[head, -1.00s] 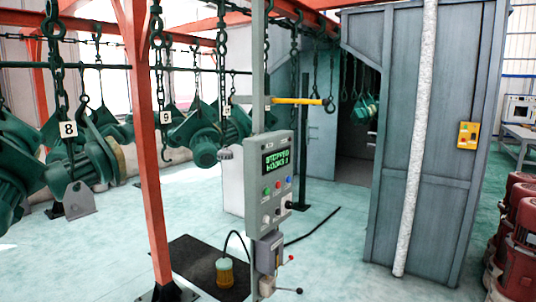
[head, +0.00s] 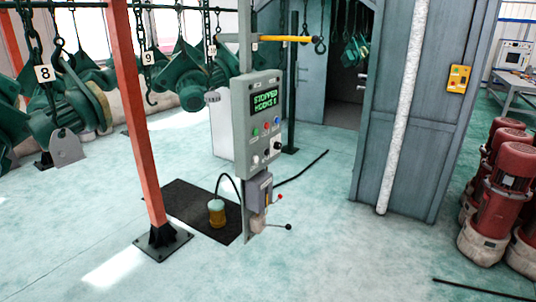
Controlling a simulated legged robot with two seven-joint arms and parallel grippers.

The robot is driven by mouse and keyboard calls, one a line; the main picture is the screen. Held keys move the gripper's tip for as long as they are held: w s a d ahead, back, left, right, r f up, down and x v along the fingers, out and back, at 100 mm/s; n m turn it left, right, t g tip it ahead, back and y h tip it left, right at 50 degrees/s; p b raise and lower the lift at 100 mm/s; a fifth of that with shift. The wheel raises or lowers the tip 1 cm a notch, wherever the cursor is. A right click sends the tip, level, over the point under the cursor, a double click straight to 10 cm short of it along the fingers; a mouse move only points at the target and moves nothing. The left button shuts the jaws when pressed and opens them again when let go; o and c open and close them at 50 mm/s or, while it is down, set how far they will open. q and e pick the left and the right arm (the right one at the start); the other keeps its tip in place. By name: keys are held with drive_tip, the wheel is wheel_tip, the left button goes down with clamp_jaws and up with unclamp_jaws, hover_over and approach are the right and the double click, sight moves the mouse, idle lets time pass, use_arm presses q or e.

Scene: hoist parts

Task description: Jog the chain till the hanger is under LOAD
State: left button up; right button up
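A grey control box (head: 259,122) stands on a post in the middle of the head view. Its green display (head: 265,99) reads STOPPED, with a line about hooks below. Coloured buttons and a black knob (head: 277,146) sit under the display. Dark chains and hooks hang at the left and carry green parts (head: 70,105). White tags on them read 8 (head: 44,73) and 9 (head: 148,58). An empty hook (head: 151,97) hangs by tag 9. No LOAD sign is readable. Neither of my grippers shows.
An orange-red post (head: 136,130) stands left of the control box. A grey booth (head: 410,110) stands right of centre. Red motors (head: 500,190) stand at the right.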

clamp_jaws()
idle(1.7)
